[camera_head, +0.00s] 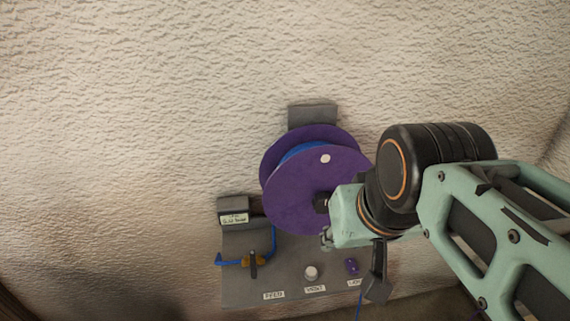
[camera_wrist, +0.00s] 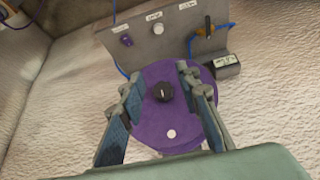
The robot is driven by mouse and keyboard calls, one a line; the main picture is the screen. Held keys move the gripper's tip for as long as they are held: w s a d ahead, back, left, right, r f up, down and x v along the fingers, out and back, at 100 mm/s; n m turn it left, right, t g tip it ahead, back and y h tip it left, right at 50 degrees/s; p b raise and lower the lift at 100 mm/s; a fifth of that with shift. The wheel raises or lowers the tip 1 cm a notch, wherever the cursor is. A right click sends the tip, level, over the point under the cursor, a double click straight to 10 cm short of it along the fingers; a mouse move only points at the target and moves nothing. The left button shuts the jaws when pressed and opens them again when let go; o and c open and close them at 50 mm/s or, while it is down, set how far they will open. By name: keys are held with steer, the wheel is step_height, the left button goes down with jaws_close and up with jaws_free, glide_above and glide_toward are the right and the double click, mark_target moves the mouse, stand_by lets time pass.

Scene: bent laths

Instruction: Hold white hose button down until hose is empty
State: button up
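The white button (camera_head: 311,272) is a round knob on the grey panel (camera_head: 240,285), above a small label. It also shows in the wrist view (camera_wrist: 157,29), beyond the reel. Blue hose (camera_head: 300,150) shows between the discs of the purple reel (camera_head: 300,190); a piece also runs to the brass valve (camera_head: 253,262). How much hose is filled cannot be seen. My gripper (camera_wrist: 160,85) is open, its two fingers apart in front of the reel's purple face and black hub knob (camera_wrist: 162,91).
A purple knob (camera_head: 352,266) sits right of the white button. A small box with a display (camera_head: 234,217) stands at the panel's upper left. The reel hangs on a grey wall bracket (camera_head: 313,114). The rough pale wall (camera_head: 120,130) is bare to the left.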

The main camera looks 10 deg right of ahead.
steer(key=shift+s+d, duration=0.1)
steer(key=shift+d, duration=0.05)
jaws_close()
stand_by(1.2)
